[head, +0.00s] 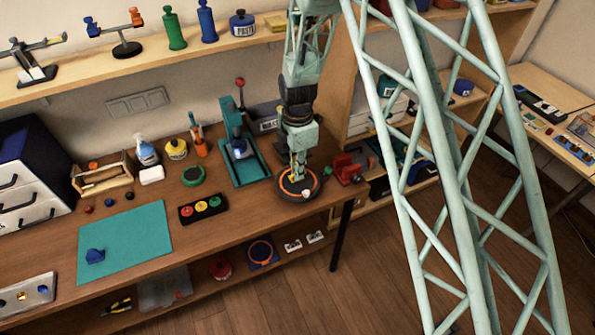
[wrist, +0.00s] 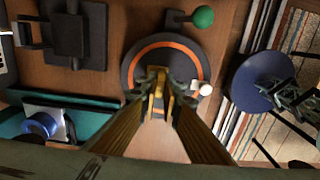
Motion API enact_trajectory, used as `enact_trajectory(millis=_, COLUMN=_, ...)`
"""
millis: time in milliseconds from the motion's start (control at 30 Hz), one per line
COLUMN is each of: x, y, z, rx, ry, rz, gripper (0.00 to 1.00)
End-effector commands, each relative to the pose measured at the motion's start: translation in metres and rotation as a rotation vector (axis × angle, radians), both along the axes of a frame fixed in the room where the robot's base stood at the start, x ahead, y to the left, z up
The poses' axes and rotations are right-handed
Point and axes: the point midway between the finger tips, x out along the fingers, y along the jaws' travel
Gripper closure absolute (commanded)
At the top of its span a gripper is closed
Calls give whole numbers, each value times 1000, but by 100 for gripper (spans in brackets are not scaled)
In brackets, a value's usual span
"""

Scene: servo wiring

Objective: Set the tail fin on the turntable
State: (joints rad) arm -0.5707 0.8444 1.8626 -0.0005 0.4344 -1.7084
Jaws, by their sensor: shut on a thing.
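The turntable (head: 281,190) is a dark round disc with an orange ring near the right end of the workbench. It also shows in the wrist view (wrist: 130,66). My gripper (head: 299,177) points down over the disc. In the wrist view, its fingertips (wrist: 159,84) are closed over the middle of the disc on a small, narrow yellow piece (wrist: 159,80), apparently the tail fin. The fingers hide most of this piece. I cannot tell whether it touches the disc.
A teal press (head: 240,160) stands left of the turntable, and a red vise (head: 347,169) stands close on its right. A button box (head: 202,208) and a teal mat (head: 135,235) with a blue block (head: 95,256) lie further left. The bench's front edge is near the disc.

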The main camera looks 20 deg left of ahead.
Motion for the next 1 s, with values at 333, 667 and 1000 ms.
enact_trajectory(millis=333, x=0, y=0, z=-2, rx=0, ry=0, rz=0, gripper=80)
enact_trajectory(millis=667, x=0, y=0, z=0, rx=0, ry=0, rz=0, gripper=80)
enact_trajectory(millis=1000, x=1, y=0, z=20, rx=1, ry=-1, rz=0, gripper=80)
